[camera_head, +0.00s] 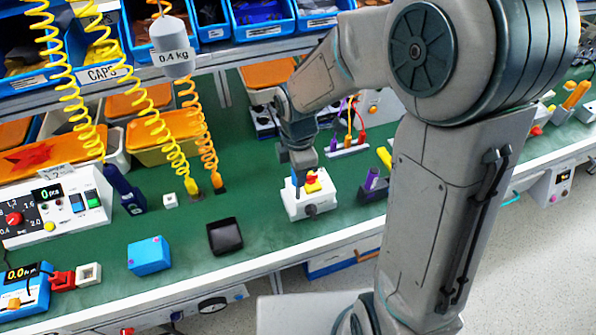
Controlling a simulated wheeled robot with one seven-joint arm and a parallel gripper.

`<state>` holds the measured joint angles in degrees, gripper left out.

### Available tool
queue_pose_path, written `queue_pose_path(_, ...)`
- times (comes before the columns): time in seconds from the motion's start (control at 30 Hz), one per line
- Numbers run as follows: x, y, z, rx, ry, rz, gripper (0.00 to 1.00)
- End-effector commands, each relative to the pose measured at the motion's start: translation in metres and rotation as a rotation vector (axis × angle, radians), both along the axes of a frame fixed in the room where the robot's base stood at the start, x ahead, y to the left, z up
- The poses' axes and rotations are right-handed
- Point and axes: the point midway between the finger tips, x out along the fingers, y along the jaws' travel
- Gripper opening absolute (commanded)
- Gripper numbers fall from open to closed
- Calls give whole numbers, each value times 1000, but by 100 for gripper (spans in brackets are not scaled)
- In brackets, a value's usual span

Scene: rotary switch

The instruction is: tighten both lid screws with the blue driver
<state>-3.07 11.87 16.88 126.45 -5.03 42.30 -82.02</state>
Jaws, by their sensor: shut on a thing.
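The dark blue driver (122,188) is at the left end of the bench, below a yellow coiled cord, apart from my gripper. A blue box (149,258) lies on the green mat in front of it, with small pink spots on it that look like screws. My gripper (303,180) is at a white box (309,204) with a red and yellow rotary knob (313,183) on top. Its fingers are shut at the knob, partly hiding it; the exact contact is too small to see.
A black tray (225,237) lies between the blue box and the white box. A yellow driver (191,184) and an orange driver (219,182) hang on coiled cords, with a grey weight (171,48) above. Bins line the back. Green mat is bare around the tray.

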Motion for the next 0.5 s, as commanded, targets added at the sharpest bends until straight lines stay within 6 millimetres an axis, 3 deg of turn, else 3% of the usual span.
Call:
queue_pose_path(0.3,0,0,-2,0,-2,-383,0)
queue_pose_path(0.5,0,0,0,0,-1,-505,0)
